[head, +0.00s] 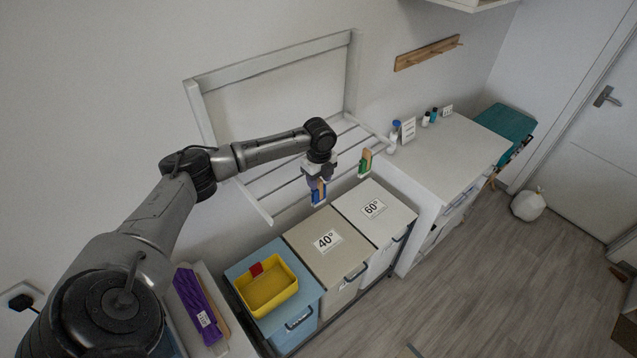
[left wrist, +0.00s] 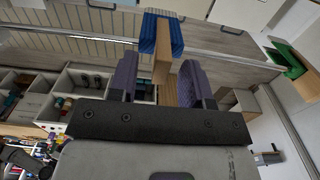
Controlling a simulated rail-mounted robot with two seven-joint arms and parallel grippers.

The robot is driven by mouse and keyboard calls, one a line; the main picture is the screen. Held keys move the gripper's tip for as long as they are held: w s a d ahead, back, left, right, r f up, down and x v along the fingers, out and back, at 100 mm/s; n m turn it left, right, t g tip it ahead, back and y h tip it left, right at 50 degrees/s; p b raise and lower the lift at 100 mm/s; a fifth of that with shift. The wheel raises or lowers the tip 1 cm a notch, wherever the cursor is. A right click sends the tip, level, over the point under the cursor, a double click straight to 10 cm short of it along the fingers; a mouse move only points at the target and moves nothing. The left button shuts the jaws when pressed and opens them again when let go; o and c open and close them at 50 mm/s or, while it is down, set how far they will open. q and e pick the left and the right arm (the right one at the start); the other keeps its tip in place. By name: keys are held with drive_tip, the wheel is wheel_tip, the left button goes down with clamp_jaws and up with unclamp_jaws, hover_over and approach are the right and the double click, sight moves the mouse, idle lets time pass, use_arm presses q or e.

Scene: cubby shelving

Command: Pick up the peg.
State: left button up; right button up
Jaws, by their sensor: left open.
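A blue-and-wood peg (head: 318,194) sits at the front edge of the white drying rack. My left gripper (head: 317,184) is directly above it, pointing down, and is open. In the left wrist view, the peg's blue part (left wrist: 162,35) lies ahead of the fingertips. Its wooden body runs back between the purple fingers of my left gripper (left wrist: 158,82), with a visible gap on the left side; contact on the right cannot be told. A second peg, green and wood (head: 364,163), stands further right on the rack and shows in the left wrist view (left wrist: 287,58). My right gripper is not seen.
The white rack (head: 273,62) is on the wall. Below stand bins marked 40° (head: 303,240) and 60° (head: 395,205), and a blue bin (head: 243,265) with a yellow basket (head: 268,302). Bottles (head: 394,136) stand on the white cabinet (head: 460,150) at right. The floor is mostly clear.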

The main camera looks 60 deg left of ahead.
use_arm(q)
drive_tip(key=shift+f, duration=0.55)
drive_tip(key=shift+c, duration=0.2)
clamp_jaws()
